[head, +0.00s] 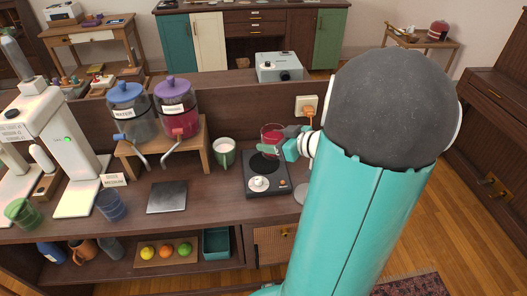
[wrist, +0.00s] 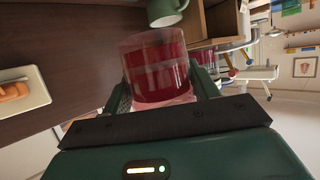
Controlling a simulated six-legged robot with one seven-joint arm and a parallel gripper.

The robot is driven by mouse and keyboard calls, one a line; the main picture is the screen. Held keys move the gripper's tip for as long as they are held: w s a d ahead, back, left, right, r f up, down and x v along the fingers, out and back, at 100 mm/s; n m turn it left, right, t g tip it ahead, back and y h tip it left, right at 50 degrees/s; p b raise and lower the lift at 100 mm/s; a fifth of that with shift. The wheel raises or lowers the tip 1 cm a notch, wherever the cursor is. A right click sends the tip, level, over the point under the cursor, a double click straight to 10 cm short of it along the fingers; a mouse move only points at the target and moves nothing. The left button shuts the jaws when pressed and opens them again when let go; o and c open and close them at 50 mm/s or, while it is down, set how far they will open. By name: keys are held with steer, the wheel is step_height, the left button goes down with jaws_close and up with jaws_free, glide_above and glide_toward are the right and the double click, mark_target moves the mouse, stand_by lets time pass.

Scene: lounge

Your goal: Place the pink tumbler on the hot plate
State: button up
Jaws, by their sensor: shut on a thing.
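The pink tumbler (head: 271,136) is clear pink with dark red liquid in it. My gripper (head: 281,150) is shut on it from the right and holds it roughly upright at the back of the hot plate (head: 281,186). In the wrist view, the tumbler (wrist: 158,72) sits between the two fingers of my gripper (wrist: 162,87). The hot plate is a dark square unit with a round black plate and a pale dial at its front. I cannot tell whether the tumbler's base touches the plate. My gripper and arm hide part of the area to the right.
A green mug (head: 224,154) stands close left of the hot plate. Two drink dispensers (head: 176,107) stand on a wooden stand (head: 133,164) further left. A dark flat square (head: 167,197) lies on the counter.

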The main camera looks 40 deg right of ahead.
steer(key=w+f, duration=0.2)
steer(key=w+d+f, duration=0.1)
steer(key=f, duration=0.1)
steer(key=w+f, duration=0.2)
steer(key=shift+w+d, duration=0.3)
steer(key=shift+d, duration=0.05)
steer(key=shift+w+f, duration=0.1)
steer(key=shift+f, duration=1.65)
steer(key=shift+f, duration=0.2)
steer(key=o, duration=1.2)
steer(key=shift+o, duration=0.2)
steer(key=shift+r, duration=0.1)
